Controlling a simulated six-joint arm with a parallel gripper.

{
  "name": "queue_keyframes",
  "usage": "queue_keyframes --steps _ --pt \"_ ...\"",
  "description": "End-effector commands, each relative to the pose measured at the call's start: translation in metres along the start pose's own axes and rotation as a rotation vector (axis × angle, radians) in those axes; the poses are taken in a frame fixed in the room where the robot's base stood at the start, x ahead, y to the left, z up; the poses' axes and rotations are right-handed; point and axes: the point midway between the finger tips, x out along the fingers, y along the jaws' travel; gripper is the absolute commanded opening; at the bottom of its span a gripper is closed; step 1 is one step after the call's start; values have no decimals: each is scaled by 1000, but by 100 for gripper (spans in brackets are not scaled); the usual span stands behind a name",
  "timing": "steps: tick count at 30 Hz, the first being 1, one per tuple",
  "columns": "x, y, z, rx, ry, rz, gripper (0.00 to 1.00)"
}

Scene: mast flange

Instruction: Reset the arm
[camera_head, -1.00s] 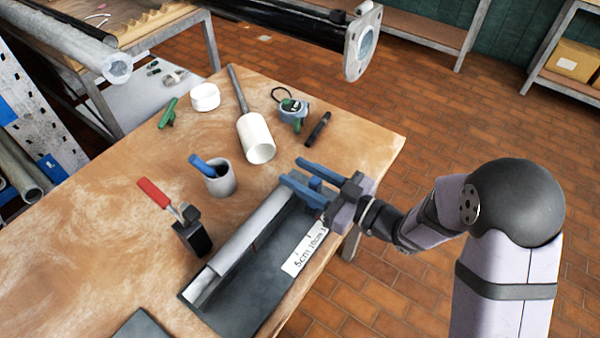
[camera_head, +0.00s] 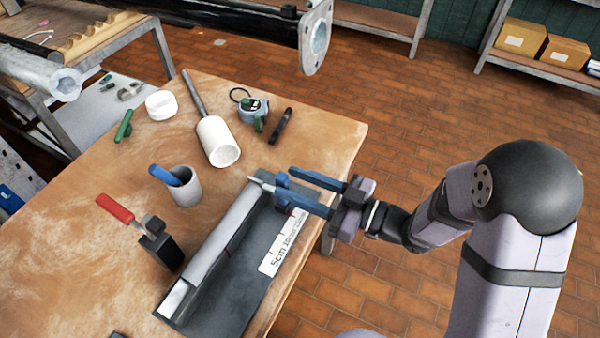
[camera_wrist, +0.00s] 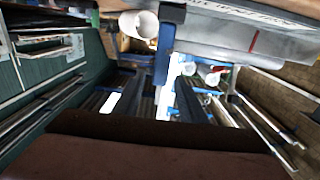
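My gripper (camera_head: 282,179) is at the far right end of a dark measuring tray (camera_head: 235,298). Its two blue fingers are apart, one on either side of a small blue upright block (camera_head: 283,181). I see nothing held between them. A grey tube (camera_head: 222,236) lies along the tray, its far end close to the near finger; I cannot tell whether they touch. In the wrist view, the two dark fingers (camera_wrist: 157,97) are apart, with blue and white parts showing between them. The tube, with a red mark, shows there at the upper right (camera_wrist: 235,38).
A flanged mast (camera_head: 316,38) overhangs the back.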

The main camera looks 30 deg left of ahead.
Motion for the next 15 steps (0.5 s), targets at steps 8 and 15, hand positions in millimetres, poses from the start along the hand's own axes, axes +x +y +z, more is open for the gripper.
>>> queue_keyframes --steps 8,15 --pt "-2 1 -12 -53 -15 0 38" --pt "-17 12 -50 -345 -149 28 38"
